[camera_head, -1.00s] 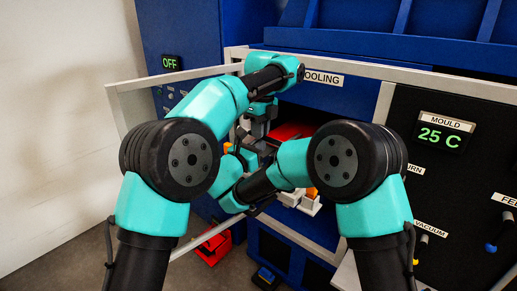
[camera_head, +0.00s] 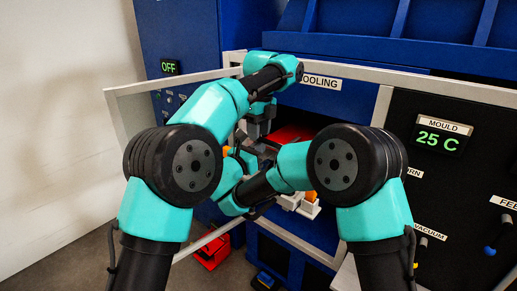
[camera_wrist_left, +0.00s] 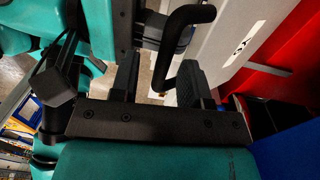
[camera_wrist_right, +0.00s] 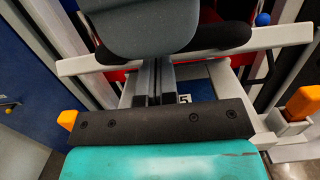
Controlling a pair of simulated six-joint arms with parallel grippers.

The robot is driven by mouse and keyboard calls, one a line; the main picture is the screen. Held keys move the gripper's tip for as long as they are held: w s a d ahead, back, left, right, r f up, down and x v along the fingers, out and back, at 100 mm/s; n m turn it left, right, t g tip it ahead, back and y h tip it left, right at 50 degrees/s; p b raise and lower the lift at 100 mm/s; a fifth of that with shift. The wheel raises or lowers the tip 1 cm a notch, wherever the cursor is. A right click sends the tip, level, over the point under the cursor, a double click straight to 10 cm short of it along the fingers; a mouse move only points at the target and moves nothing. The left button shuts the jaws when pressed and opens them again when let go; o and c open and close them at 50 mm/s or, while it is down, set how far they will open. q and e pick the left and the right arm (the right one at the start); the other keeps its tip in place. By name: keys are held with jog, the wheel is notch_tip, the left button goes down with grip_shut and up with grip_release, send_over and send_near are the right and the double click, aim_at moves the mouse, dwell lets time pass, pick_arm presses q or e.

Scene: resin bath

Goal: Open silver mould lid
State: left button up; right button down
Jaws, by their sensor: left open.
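The silver mould lid appears to be the pale grey panel (camera_wrist_left: 228,45) in the left wrist view, with a bent black handle (camera_wrist_left: 184,35) beside it. My left gripper (camera_wrist_left: 158,85) is open, and the lower part of the handle is between its fingers; I cannot tell whether they touch it. In the head view my left gripper (camera_head: 260,125) points down in front of the dark opening. My right gripper (camera_wrist_right: 153,85) has its fingers close together, with nothing visible between them. It is low beside the left one, and the arms hide most of the lid in the head view.
An orange block (camera_wrist_right: 302,102) stands on a pale bracket at right in the right wrist view, another (camera_wrist_right: 67,119) at left. A pale rail (camera_head: 440,84) crosses the machine front. A red box (camera_head: 212,250) is on the floor. My forearms cross closely.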

pick_arm(q)
jog(key=shift+w+d+r, duration=0.1)
jog(key=shift+r, duration=2.85)
